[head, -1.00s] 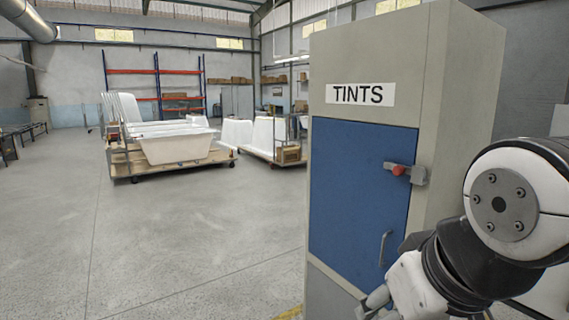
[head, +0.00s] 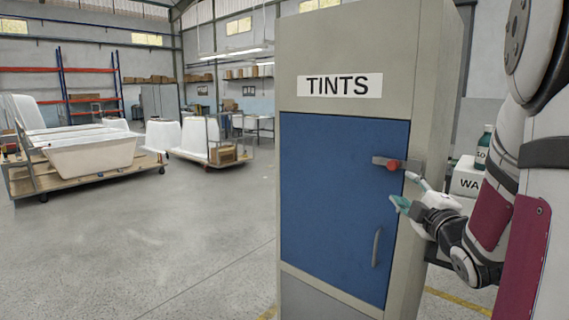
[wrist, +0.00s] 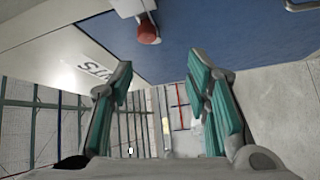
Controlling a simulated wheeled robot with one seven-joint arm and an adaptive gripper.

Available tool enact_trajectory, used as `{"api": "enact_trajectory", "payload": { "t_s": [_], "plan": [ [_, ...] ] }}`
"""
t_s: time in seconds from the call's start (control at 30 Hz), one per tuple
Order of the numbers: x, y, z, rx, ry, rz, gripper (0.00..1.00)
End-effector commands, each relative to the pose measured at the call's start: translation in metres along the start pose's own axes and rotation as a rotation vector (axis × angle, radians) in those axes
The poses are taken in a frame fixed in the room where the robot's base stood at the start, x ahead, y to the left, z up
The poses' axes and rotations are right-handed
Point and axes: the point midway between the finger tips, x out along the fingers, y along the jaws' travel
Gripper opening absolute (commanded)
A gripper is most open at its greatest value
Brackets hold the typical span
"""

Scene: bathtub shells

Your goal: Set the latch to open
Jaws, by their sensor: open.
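The latch (head: 381,161) is a short grey metal bar on the right edge of the blue door (head: 335,200), with a red knob (head: 393,165) on it. The bar lies roughly level and reaches from the door onto the cabinet frame. The red knob also shows at the top of the wrist view (wrist: 147,32). My gripper (head: 408,189) is open and empty, just below and to the right of the knob, with its teal pads apart. In the wrist view the open fingers (wrist: 160,82) stand apart from the knob, and nothing is between them.
The beige cabinet (head: 290,65) bears a TINTS sign (head: 340,85). A door handle (head: 376,247) sits below the latch. A white box (head: 466,180) and a bottle stand behind my arm. Carts with white tubs (head: 95,155) stand at the left; the floor between is clear.

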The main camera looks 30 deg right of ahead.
Motion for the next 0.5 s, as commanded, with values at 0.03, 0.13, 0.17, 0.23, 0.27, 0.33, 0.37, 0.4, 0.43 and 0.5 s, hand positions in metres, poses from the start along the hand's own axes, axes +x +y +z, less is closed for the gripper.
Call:
{"api": "enact_trajectory", "payload": {
  "t_s": [0.03, 0.13, 0.17, 0.23, 0.27, 0.33, 0.37, 0.4, 0.43, 0.5],
  "plan": [
    [-0.003, 0.0, 0.01, -0.021, 0.007, 0.026, 0.44],
    [-0.008, 0.003, 0.018, -0.055, 0.027, 0.069, 0.44],
    [-0.009, 0.004, 0.019, -0.06, 0.032, 0.078, 0.44],
    [-0.009, 0.006, 0.02, -0.069, 0.038, 0.091, 0.44],
    [-0.008, 0.007, 0.02, -0.072, 0.04, 0.095, 0.44],
    [-0.002, 0.008, 0.02, -0.075, 0.043, 0.097, 0.44],
    [0.002, 0.008, 0.02, -0.074, 0.043, 0.097, 0.44],
    [0.007, 0.009, 0.019, -0.074, 0.042, 0.096, 0.44],
    [0.012, 0.009, 0.019, -0.073, 0.043, 0.096, 0.44],
    [0.025, 0.011, 0.018, -0.073, 0.043, 0.097, 0.44]
  ]
}}
